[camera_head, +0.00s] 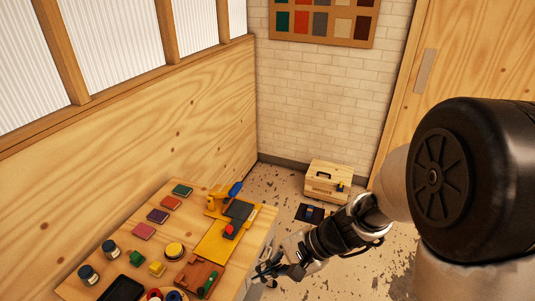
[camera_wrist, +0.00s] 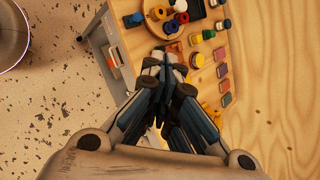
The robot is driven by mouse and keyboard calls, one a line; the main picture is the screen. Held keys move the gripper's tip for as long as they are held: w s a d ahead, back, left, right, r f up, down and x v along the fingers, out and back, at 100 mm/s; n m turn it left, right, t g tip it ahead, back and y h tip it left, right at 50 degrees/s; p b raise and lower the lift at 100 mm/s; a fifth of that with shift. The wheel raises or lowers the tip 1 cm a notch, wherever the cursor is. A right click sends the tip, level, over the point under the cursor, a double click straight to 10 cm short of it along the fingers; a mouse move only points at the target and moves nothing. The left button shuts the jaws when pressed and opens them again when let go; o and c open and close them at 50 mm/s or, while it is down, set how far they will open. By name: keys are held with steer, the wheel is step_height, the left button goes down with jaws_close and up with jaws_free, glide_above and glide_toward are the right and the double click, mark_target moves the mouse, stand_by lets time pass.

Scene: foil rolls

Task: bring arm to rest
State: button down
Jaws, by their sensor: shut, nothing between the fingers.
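My gripper (camera_head: 268,270) is beside the right edge of the wooden table in the head view, its fingers close to that edge. In the wrist view my gripper (camera_wrist: 166,62) has its fingers together with nothing held. The fingers hide part of the table edge there. My arm reaches in from the right of the head view. The table (camera_head: 75,288) carries foil rolls, such as a red-and-white one (camera_head: 153,294) at the bottom edge.
Coloured pads, jars (camera_head: 88,274), a yellow board (camera_head: 217,243) and a brown block (camera_head: 197,275) stand on the table. A wooden toolbox (camera_head: 328,181) and a dark mat (camera_head: 309,213) are on the floor behind. Speckled floor (camera_head: 345,274) is free right of the table.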

steer(key=s+d+r+n+t+h, duration=0.4)
steer(key=s+d+r+n+h, duration=0.4)
steer(key=s+d+r, duration=0.6)
steer(key=shift+d+r+n+h, duration=0.2)
steer(key=shift+d+n+h, duration=0.15)
steer(key=shift+n, duration=0.45)
